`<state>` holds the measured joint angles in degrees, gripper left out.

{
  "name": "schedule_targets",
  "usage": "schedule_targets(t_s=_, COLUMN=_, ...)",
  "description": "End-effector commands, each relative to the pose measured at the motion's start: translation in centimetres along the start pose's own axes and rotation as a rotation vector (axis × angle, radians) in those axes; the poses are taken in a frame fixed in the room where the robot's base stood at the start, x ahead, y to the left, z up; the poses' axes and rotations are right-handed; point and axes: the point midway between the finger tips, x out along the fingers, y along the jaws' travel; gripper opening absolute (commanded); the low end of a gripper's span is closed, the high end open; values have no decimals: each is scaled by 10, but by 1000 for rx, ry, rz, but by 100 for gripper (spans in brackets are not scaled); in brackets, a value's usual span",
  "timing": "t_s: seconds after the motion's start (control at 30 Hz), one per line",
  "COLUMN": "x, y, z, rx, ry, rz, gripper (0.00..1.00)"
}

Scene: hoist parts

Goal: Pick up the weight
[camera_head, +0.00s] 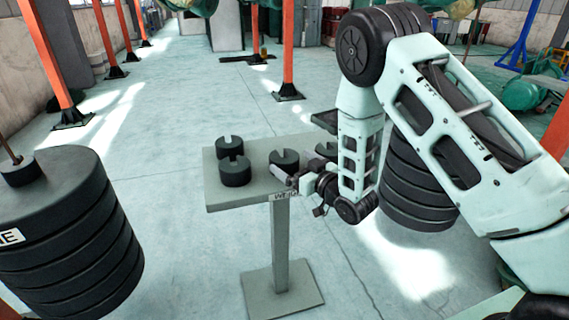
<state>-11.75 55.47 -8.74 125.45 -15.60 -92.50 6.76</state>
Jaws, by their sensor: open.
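Several black slotted weights sit on a small grey pedestal table (222,200) in the head view. One weight (229,146) is at the back left and another (235,174) is in front of it. A third weight (284,160) is near the middle, and one more (327,150) at the right is partly hidden by my arm. My gripper (281,177) is at the table's front edge, pointing left. It is open and looks empty, just in front of the middle weight in the picture. Whether it touches that weight I cannot tell.
A large stack of black discs with a rod (70,240) stands at the left. Another disc stack (415,190) is behind my arm at the right. Orange posts (288,50) stand further back.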

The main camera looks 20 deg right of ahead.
Motion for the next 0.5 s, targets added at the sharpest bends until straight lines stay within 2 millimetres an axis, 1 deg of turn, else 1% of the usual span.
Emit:
schedule_targets(t_s=0.1, x=18, y=0, z=2, rx=0, ry=2, rz=-2, gripper=100)
schedule_targets(t_s=0.23, x=36, y=0, z=4, rx=-1, ry=3, rz=-2, gripper=100)
schedule_targets(t_s=0.37, x=45, y=0, z=4, rx=0, ry=2, rz=0, gripper=100)
schedule_targets(t_s=0.5, x=46, y=0, z=4, rx=1, ry=0, rz=0, gripper=100)
